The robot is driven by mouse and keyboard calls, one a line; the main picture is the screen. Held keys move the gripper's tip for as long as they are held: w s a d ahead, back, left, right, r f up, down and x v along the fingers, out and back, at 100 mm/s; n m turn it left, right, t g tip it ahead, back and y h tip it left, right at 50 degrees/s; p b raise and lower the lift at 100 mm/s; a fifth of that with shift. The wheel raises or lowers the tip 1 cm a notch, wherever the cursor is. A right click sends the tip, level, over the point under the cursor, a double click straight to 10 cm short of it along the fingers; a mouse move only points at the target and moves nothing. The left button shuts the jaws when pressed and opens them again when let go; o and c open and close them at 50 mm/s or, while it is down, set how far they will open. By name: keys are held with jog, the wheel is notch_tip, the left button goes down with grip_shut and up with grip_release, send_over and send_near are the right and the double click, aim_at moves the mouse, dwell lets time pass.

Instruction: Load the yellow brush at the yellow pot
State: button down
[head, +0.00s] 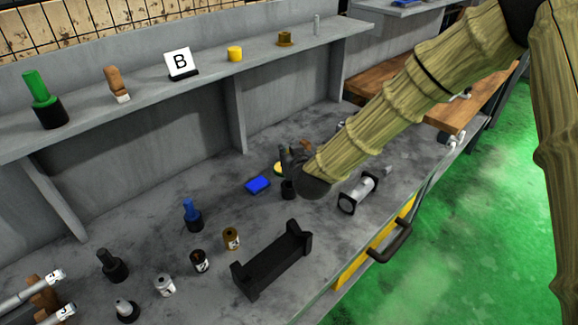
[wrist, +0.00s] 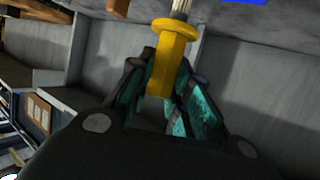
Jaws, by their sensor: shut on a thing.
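The yellow brush (wrist: 170,55) is between my gripper's teal-padded fingers (wrist: 165,98) in the wrist view. Its pale bristles (wrist: 180,8) point away from the palm and run out of the top of the picture.
A black cup (head: 288,190) stands just below my gripper, with a blue block (head: 258,185) to its left. A silver cylinder with black ends (head: 358,193) lies to the right. A black cradle (head: 272,262) and several small pots stand nearer the front.

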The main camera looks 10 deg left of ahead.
notch_tip(320, 180, up, 2)
jog(key=shift+r, duration=0.25)
jog(key=shift+w+d+r, duration=0.1)
jog(key=shift+w+r, duration=0.05)
jog(key=shift+r, duration=0.25)
jog(key=w+d+p, duration=0.9)
jog(key=w+p, duration=0.3)
jog(key=p, duration=0.4)
notch_tip(320, 180, down, 7)
jog(key=b, duration=0.2)
jog(key=shift+s+a, duration=0.15)
jog(key=shift+s, duration=0.05)
jog(key=shift+s+f+b, duration=0.1)
jog(key=shift+f+b, duration=0.4)
jog(key=shift+b, duration=0.25)
dwell(2.8)
notch_tip(320, 180, up, 7)
jog(key=p, duration=0.2)
dwell(1.0)
